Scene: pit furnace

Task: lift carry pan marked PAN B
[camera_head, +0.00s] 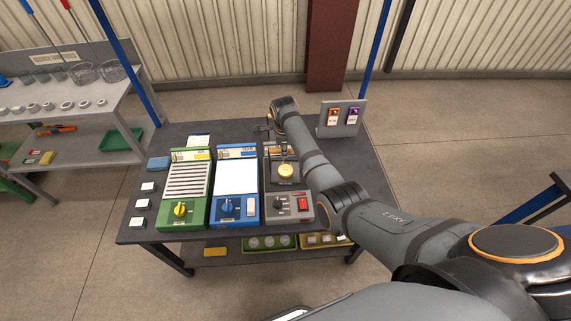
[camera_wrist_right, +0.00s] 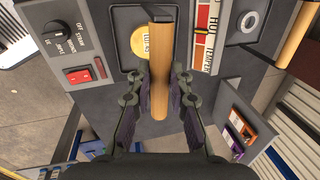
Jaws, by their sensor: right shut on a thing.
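My right gripper (camera_wrist_right: 160,78) shows in the right wrist view with its two dark fingers closed on a wooden handle (camera_wrist_right: 158,50), one finger on each side. What the handle belongs to is partly hidden, and I see no PAN B marking. Beside the handle is a round yellow disc (camera_wrist_right: 138,42) with small print; it also shows in the head view on the grey unit (camera_head: 290,208). In the head view my right arm reaches in from the right over the table and covers part of that unit. My left gripper is not in view.
The dark table (camera_head: 150,222) also holds a blue unit (camera_head: 236,208) and a green unit (camera_head: 181,215). A grey stand (camera_head: 328,115) with orange and purple tags is at its back right. A shelf bench (camera_head: 105,105) stands left. Open floor surrounds the table.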

